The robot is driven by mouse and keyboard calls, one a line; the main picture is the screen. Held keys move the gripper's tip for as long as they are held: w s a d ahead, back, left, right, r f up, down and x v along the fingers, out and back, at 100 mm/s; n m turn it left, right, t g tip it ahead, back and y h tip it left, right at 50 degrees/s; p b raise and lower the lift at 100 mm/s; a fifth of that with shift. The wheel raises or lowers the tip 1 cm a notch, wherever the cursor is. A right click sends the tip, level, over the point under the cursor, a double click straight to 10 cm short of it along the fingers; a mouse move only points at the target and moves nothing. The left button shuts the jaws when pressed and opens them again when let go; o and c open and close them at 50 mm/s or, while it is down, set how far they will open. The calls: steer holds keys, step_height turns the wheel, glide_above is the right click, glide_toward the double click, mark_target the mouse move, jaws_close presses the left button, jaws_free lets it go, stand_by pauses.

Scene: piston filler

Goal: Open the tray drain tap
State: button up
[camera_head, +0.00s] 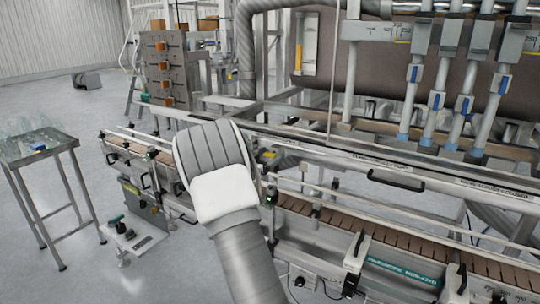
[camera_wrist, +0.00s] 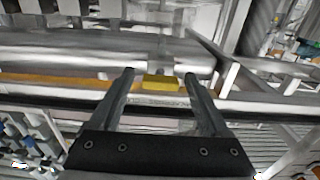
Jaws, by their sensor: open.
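A small yellow block-like piece (camera_wrist: 161,82), possibly the tap's handle, shows in the wrist view on a horizontal metal bar or pipe. I cannot tell for sure that it is the tray drain tap. My gripper (camera_wrist: 160,76) is open, its two fingers on either side of the yellow piece in the picture. I see no contact, and the depth between them is unclear. In the head view my pale wrist hides the gripper. A yellow patch (camera_head: 270,154) shows just right of my wrist there, on the machine's frame.
A conveyor (camera_head: 400,252) with rails and black handles runs along the machine's front. Filling nozzles (camera_head: 467,103) hang at upper right. A small side table (camera_head: 42,150) with clear items stands at left. Floor at left is mostly open.

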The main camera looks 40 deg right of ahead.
steer(key=shift+d, duration=0.1)
jaws_close()
stand_by(0.4)
steer(key=shift+b, duration=0.4)
steer(key=m+b, duration=0.3)
steer(key=shift+f, duration=0.25)
steer(key=m+b, duration=1.1)
steer(key=shift+s+m, duration=0.1)
steer(key=shift+m, duration=0.3)
steer(key=shift+r+m+b, duration=0.1)
steer(key=shift+m+b, duration=1.25)
steer(key=shift+m, duration=0.15)
